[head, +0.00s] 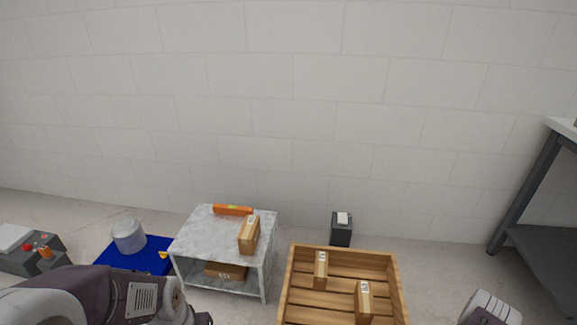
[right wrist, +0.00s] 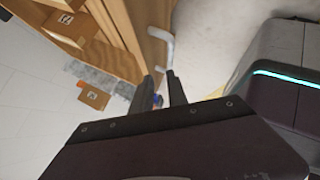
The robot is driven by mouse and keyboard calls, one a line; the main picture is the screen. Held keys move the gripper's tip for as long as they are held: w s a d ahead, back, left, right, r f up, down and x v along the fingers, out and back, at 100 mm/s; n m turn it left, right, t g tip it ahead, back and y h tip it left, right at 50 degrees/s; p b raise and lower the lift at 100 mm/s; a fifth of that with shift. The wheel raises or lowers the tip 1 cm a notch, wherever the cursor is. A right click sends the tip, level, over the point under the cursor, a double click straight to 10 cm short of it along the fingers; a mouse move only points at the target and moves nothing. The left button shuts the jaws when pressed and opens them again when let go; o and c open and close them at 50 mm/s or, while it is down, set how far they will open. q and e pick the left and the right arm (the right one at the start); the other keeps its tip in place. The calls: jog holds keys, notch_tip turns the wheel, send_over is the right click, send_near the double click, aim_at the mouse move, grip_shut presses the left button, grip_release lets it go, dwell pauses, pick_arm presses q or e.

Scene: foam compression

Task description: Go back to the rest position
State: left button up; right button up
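My left arm enters the head view from the lower left, and only a dark bit of the left gripper (head: 203,318) shows at the bottom edge, so its fingers cannot be made out. In the head view my right arm shows only as a light grey link at the lower right. In the right wrist view my right gripper (right wrist: 168,76) has its two dark fingers apart, with nothing held between them. It is beside the outer side of a wooden crate (right wrist: 128,32).
The wooden crate (head: 395,275) holds cardboard boxes (head: 320,270). Left of it, a marble-look stand (head: 190,240) carries a box (head: 249,235) and an orange bar (head: 232,210). A blue mat (head: 105,258), grey pot (head: 128,236), small dark bin (head: 341,235) and dark-legged table (head: 530,185) stand around.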

jog(key=w+r+n, duration=0.1)
jog(key=w+r, duration=0.2)
jog(key=w+r+n, duration=0.1)
jog(key=w, duration=0.1)
jog(key=shift+w+d+r+n+g, duration=0.15)
jog(key=shift+d+r+n+g, duration=0.1)
jog(key=shift+d+n+g, duration=0.05)
jog(key=w+a+r+n+g, duration=0.1)
jog(key=w+a+r+n, duration=0.15)
jog(key=r, duration=0.25)
jog(key=w+a+r+n+g, duration=0.1)
jog(key=w+a+r+n, duration=0.1)
jog(key=a+r+n, duration=0.3)
jog(key=s+a+r+n+g+h, duration=0.1)
jog(key=s+a+r+n+g, duration=0.2)
jog(key=r+n, duration=0.35)
jog(key=s+a+r+n+h, duration=0.1)
jog(key=s+a+r+n, duration=0.3)
jog(key=r+n, duration=0.3)
jog(key=s+d+n+h, duration=0.3)
jog(key=s+n, duration=0.1)
jog(key=n, duration=1)
jog(key=s+d+n+h, duration=0.3)
jog(key=s+n, duration=0.1)
jog(key=n, duration=1)
notch_tip(320, 180, up, 38)
jog(key=p, duration=3.8)
jog(key=shift+w+r+n, duration=0.15)
jog(key=shift+w+n, duration=0.05)
jog(key=shift+n, duration=0.1)
